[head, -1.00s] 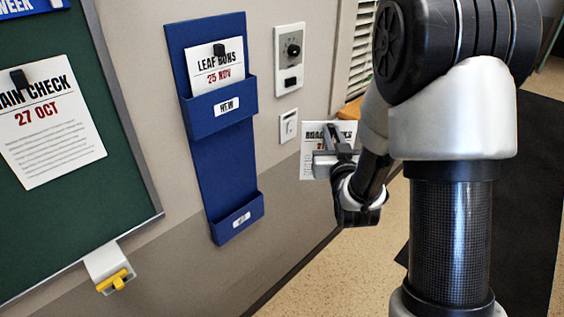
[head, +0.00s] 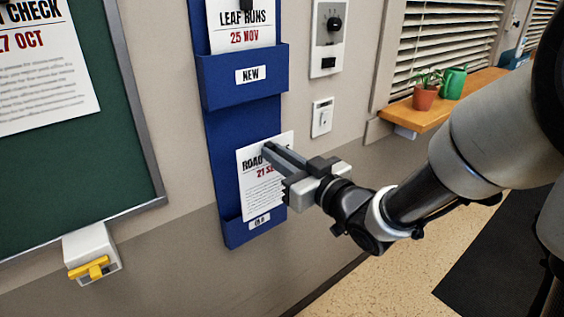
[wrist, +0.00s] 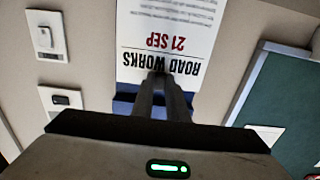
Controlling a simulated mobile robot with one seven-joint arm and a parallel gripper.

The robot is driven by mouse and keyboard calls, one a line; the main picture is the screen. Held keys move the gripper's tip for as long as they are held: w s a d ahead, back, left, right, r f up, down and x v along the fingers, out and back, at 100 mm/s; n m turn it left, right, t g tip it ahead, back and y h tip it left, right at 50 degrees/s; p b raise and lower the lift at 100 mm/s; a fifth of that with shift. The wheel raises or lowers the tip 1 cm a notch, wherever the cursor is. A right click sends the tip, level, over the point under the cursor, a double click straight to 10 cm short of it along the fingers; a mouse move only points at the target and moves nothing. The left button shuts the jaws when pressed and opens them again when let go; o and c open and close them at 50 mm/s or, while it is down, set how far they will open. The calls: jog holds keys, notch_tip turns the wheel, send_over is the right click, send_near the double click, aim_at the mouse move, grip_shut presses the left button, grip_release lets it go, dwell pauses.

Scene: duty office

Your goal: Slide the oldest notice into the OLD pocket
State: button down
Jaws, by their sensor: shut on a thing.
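My gripper (head: 272,152) is shut on the top edge of a white notice (head: 262,193) headed "ROAD WORKS 21 SEP". The notice hangs upright in front of the blue wall holder, its lower edge at the lower pocket (head: 252,226). That pocket's small label is partly unreadable. I cannot tell how deep the notice's bottom is inside it. In the wrist view the notice (wrist: 165,25) appears upside down between the fingertips (wrist: 163,80). The upper pocket (head: 240,80), labelled NEW, holds the notice "LEAF RUNS 25 NOV" (head: 240,35).
A green board (head: 95,165) with a notice dated 27 OCT (head: 40,75) is at left. A white fixture with a yellow lever (head: 90,268) is below it. Wall switches (head: 322,117) sit right of the holder. A shelf (head: 435,112) carries a plant and watering can.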

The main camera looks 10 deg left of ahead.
jog(key=shift+x, duration=3.35)
jog(key=shift+d+b, duration=0.1)
jog(key=shift+b, duration=0.2)
jog(key=b, duration=0.6)
send_over(269, 189)
jog(key=x, duration=0.3)
jog(key=shift+s+d+f, duration=0.1)
jog(key=shift+s+f, duration=0.05)
jog(key=shift+f, duration=2.85)
jog(key=shift+f+b, duration=0.6)
jog(key=shift+f, duration=2)
jog(key=c, duration=1.7)
grip_release()
